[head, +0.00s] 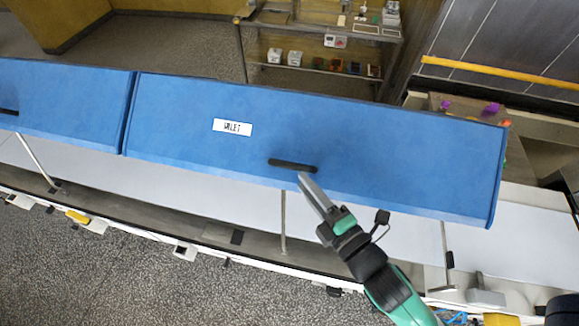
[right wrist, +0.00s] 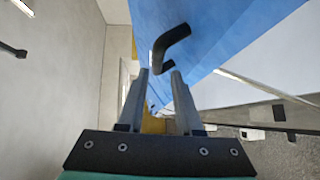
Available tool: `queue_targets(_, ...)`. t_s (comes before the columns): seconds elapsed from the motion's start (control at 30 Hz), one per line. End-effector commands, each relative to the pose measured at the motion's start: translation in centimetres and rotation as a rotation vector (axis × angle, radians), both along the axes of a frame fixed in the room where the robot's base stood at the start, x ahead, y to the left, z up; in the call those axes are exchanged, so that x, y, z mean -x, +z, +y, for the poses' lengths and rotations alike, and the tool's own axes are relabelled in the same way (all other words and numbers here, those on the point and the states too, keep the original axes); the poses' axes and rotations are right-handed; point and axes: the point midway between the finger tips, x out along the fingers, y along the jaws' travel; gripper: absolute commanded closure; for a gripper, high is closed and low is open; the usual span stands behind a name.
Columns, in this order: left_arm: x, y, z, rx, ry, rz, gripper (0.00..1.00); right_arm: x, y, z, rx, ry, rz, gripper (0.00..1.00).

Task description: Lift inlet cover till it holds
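The inlet cover (head: 370,150) is a long blue panel with a white label (head: 232,127) and a black bar handle (head: 292,165) near its lower edge. In the head view my right gripper (head: 306,180) has its fingertips just below the handle's right end. In the right wrist view the right gripper (right wrist: 160,75) has its two fingers apart with nothing between them. The bent black handle (right wrist: 170,42) stands out from the blue cover (right wrist: 215,30) just beyond the fingertips; I see no grip on it. My left gripper is not in view.
A second blue cover (head: 65,95) adjoins on the left. A pale belt surface (head: 200,188) and thin metal posts (head: 283,220) show below the covers' front edge. A shelf rack (head: 320,70) with boxes stands behind. The speckled floor (head: 100,270) in front is clear.

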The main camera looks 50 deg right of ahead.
Motion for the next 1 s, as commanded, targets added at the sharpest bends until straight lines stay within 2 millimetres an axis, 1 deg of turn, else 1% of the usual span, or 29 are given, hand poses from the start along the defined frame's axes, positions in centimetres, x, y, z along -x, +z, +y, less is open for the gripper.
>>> queue_targets(0.03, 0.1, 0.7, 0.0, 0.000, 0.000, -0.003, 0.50, -1.2, 0.5, -0.5, -0.001, -0.005, -0.002, 0.66)
queue_targets(0.1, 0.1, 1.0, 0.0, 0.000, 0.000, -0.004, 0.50, -2.8, 0.4, -0.9, -0.001, -0.003, -0.002, 0.66)
queue_targets(0.2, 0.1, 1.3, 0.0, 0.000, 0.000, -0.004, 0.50, -4.7, 0.2, -1.4, 0.000, -0.002, -0.003, 0.66)
queue_targets(0.3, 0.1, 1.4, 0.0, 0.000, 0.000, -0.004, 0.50, -6.0, 0.0, -1.7, -0.001, -0.001, -0.001, 0.66)
queue_targets(0.43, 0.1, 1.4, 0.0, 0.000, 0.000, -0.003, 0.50, -6.8, -0.1, -1.9, 0.000, 0.000, -0.001, 0.66)
queue_targets(0.67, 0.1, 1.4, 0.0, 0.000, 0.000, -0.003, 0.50, -6.8, -0.2, -1.9, -0.001, 0.000, -0.001, 0.66)
queue_targets(0.87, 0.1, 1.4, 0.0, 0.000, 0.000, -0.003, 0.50, -6.8, -0.2, -1.9, -0.001, 0.000, -0.001, 1.00)
queue_targets(1.0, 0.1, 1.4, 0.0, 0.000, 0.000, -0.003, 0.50, -6.8, -0.2, -1.9, -0.001, 0.000, -0.001, 1.00)
